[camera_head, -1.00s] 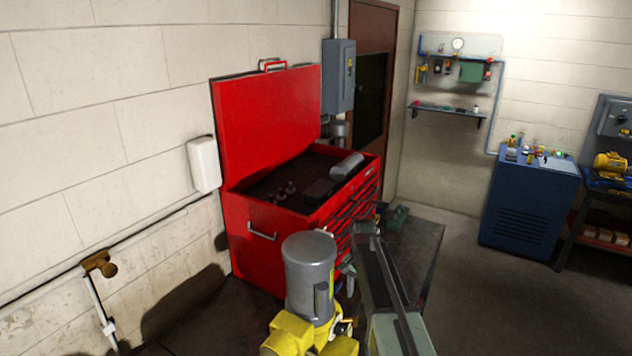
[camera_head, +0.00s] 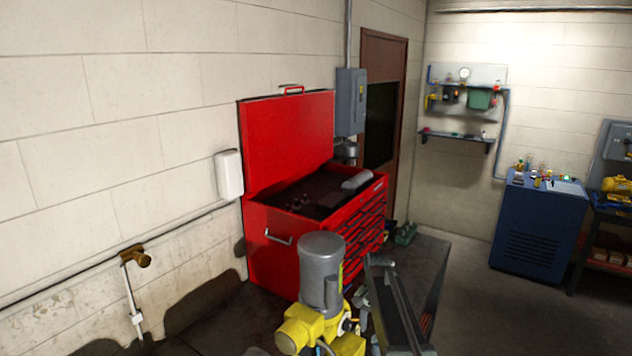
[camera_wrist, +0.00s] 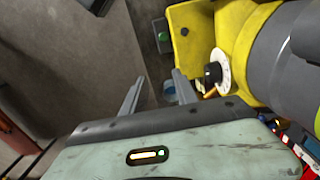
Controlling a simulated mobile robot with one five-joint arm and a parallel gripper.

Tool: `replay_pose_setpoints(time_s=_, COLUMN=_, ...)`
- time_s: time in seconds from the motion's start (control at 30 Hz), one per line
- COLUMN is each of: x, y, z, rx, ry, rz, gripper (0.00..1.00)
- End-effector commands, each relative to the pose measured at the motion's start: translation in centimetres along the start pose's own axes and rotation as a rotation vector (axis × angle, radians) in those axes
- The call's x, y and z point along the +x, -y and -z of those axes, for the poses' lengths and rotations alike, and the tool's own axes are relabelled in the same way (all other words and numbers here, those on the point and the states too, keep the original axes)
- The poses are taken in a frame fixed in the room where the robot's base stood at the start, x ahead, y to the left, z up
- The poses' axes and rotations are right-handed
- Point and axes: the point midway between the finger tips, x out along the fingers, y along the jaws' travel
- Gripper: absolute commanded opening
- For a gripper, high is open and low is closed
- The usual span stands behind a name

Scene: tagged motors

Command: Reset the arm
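My gripper (camera_wrist: 158,74) shows in the wrist view with its two grey fingers apart and nothing between them. Its pale housing with a small lit indicator fills the bottom of that view. A yellow machine with a grey cylindrical motor (camera_head: 321,268) stands low in the middle of the head view. In the wrist view the yellow body (camera_wrist: 232,40), with a white dial, is close to the right of the fingers. My arm shows beside the motor in the head view; the fingertips cannot be made out clearly there.
An open red tool chest (camera_head: 288,155) stands against the left wall, behind the motor. A blue cabinet (camera_head: 538,225) and a bench with a yellow motor (camera_head: 617,186) stand at the right. The grey floor (camera_head: 465,310) between is clear.

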Motion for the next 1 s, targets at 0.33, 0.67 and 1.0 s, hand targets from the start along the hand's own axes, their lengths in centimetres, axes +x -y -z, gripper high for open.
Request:
replay_pose_setpoints(time_s=0.33, x=7.1, y=-1.7, z=-2.8, rx=-0.006, ry=0.000, rz=0.000, gripper=0.35)
replay_pose_setpoints(time_s=0.67, x=16.9, y=-7.8, z=-11.7, rx=-0.229, ry=0.000, rz=0.000, gripper=0.35)
replay_pose_setpoints(time_s=1.0, x=16.6, y=-10.7, z=-15.8, rx=-0.600, ry=0.000, rz=0.000, gripper=0.35)
